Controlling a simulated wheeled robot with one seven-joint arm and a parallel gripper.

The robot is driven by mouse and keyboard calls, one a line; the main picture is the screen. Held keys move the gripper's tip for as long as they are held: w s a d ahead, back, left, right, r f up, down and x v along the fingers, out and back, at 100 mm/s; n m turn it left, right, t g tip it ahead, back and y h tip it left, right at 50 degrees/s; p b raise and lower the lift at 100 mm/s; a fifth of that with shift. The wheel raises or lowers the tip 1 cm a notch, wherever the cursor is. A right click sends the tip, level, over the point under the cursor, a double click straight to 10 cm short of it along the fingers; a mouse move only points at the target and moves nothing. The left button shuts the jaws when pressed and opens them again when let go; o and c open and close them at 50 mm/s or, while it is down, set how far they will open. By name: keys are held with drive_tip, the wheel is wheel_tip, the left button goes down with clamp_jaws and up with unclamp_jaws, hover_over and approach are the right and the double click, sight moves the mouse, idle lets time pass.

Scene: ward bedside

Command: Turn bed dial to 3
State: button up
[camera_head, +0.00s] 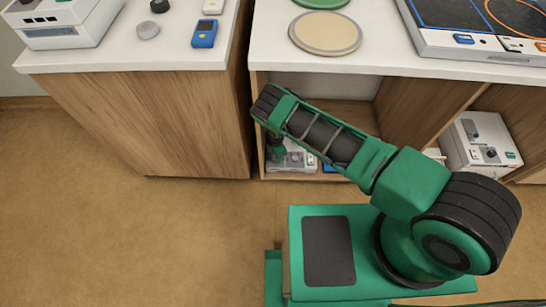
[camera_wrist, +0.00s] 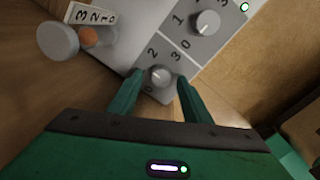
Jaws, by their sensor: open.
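A pale control panel (camera_head: 297,162) sits low in the open shelf in the head view, partly hidden by my arm. In the wrist view, the panel (camera_wrist: 130,28) carries a near grey dial (camera_wrist: 160,75) on a darker plate with 2, 3 and 0 readable around it. A second grey dial (camera_wrist: 207,23) is farther up, with 1, 3 and 0 readable. My gripper (camera_wrist: 159,84) is open, its green fingers on either side of the near dial. I cannot tell whether they touch it. The near dial's pointer is too small to read surely. I see no bed label.
A round grey knob (camera_wrist: 57,40), an orange knob (camera_wrist: 88,37) and a numbered label (camera_wrist: 92,14) are at the wrist view's upper left. The white counter (camera_head: 270,50) overhangs the shelf. Another device (camera_head: 480,145) stands in the right bay. Floor at left is clear.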

drive_tip(key=shift+d+f, duration=0.1)
drive_tip(key=shift+f, duration=0.3)
